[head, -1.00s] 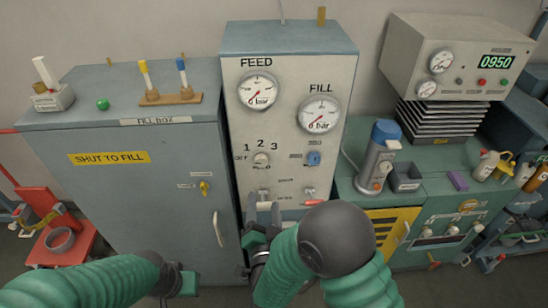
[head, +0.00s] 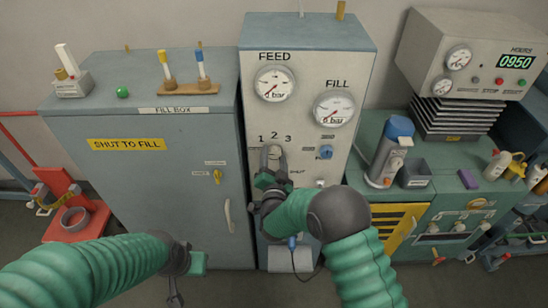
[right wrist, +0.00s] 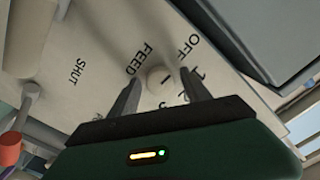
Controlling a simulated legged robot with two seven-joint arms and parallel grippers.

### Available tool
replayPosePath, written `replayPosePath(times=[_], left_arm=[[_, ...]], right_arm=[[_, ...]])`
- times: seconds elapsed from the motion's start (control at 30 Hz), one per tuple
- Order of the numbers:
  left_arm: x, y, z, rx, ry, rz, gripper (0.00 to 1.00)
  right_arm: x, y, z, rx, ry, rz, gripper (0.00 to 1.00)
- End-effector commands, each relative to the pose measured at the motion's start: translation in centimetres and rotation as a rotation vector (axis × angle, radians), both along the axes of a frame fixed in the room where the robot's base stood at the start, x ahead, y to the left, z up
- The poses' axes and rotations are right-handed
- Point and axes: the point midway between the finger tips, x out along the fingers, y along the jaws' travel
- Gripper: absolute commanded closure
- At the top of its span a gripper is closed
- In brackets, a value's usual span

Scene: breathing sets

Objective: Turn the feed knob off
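The feed knob (right wrist: 160,80) is a small pale round knob on the grey panel. Printed OFF, 1, 2, 3 and FEED surround it in the right wrist view. In the head view my right gripper (head: 272,158) is in front of the panel under the numbers 1 2 3 and mostly hides the knob. In the right wrist view my right gripper (right wrist: 162,72) is open, with one finger on each side of the knob and gaps showing. I cannot tell which number the knob points at. My left gripper (head: 174,296) hangs low, away from the panel, its opening unclear.
The FEED gauge (head: 275,83) and FILL gauge (head: 333,107) are above the knob. A blue knob (head: 326,152) sits to the right. The fill box (head: 150,190) stands left, and a green bench with a grey flask (head: 388,160) stands right.

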Motion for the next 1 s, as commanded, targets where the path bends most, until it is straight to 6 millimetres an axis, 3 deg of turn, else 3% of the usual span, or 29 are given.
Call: replayPosePath(times=[0.07, 0.4, 0.6, 0.83, 0.87, 1.0], left_arm=[[0.0, 0.0, 0.0, 0.0, 0.0, 0.0, 1.0], [0.0, 0.0, 0.0, 0.0, 0.0, 0.0, 1.0], [0.0, 0.0, -1.2, 0.0, 0.0, 0.0, 1.0], [0.0, 0.0, -0.9, 0.0, 0.0, 0.0, 1.0], [0.0, 0.0, -0.9, 0.0, 0.0, 0.0, 1.0], [0.0, 0.0, -0.9, 0.0, 0.0, 0.0, 1.0]], right_arm=[[0.0, 0.0, 0.0, 0.0, 0.0, 0.0, 0.56], [-0.1, 0.0, 0.1, 0.001, -0.002, 0.0, 1.0], [-0.1, 0.0, -0.2, -0.073, -0.004, -0.001, 1.0], [0.0, -0.1, 0.2, -0.093, -0.005, -0.002, 1.0], [0.0, -0.1, 0.2, -0.092, -0.005, -0.002, 0.61], [0.0, -0.1, 0.2, -0.092, -0.003, -0.001, 0.43]])
